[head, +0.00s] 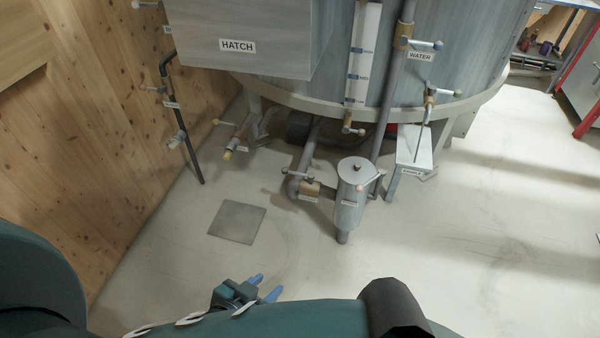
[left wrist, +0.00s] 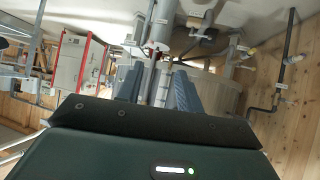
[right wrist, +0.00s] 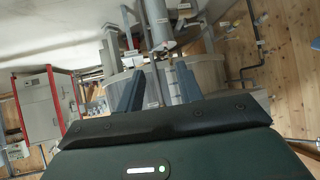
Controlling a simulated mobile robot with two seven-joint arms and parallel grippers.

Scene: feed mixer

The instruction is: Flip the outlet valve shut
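A brass valve (head: 310,187) sits on the low grey pipe under the tank, just left of a steel canister (head: 350,195).
Other levered valves surround the tank (head: 440,50), including a water valve (head: 405,42) and a wall-pipe valve (head: 178,138). A hatch box (head: 240,60) overhangs at upper left. A grey floor plate (head: 237,222) lies left of the canister. The floor on the right is mostly clear.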

